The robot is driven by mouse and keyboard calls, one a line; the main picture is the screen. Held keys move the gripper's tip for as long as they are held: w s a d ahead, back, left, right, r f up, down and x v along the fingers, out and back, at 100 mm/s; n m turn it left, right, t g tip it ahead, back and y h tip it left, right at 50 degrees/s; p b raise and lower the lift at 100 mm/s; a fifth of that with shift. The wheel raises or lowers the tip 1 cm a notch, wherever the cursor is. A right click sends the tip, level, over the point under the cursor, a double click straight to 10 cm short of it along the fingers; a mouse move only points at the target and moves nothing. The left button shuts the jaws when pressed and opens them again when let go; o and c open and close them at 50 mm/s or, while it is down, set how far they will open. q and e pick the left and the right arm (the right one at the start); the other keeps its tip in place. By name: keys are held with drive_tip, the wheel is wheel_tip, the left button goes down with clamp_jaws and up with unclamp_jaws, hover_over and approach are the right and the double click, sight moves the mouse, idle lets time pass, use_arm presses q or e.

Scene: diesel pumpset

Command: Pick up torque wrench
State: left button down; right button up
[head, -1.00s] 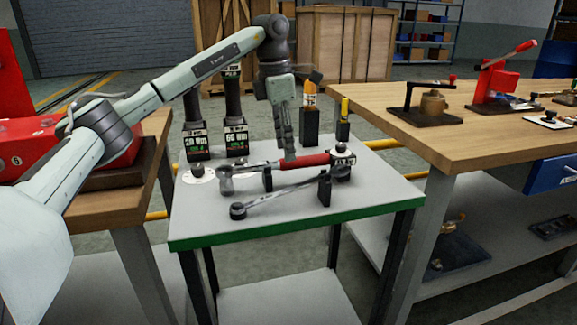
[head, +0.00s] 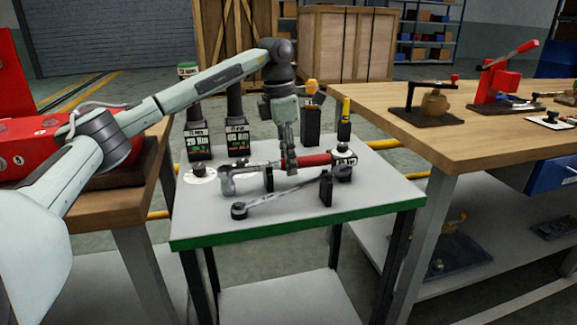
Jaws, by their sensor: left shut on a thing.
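The torque wrench (head: 315,160) has a red handle and a metal shaft. It lies sideways across the white table with the green edge (head: 330,222), its head toward the left. My left gripper (head: 290,168) comes from above and is shut on the wrench near the left end of the red handle. The gripper hides that part of the wrench. The wrench is still at the level of its black holders; I cannot tell whether it is clear of them. My right gripper is not in view.
A second metal wrench (head: 285,195) lies in front, with a black block (head: 326,188) at its right end. Black posts with display labels (head: 198,143) and holders with an orange and a yellow-handled tool (head: 344,118) stand behind. A wooden bench (head: 470,140) is at the right.

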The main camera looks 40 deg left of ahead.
use_arm(q)
drive_tip(key=shift+r, duration=0.2)
drive_tip(key=shift+w+r, duration=0.1)
drive_tip(key=shift+r, duration=0.3)
wheel_tip(320, 180, up, 8)
drive_tip(key=shift+r, duration=0.5)
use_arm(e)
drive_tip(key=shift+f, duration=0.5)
use_arm(q)
drive_tip(key=c, duration=1.9)
unclamp_jaws()
clamp_jaws()
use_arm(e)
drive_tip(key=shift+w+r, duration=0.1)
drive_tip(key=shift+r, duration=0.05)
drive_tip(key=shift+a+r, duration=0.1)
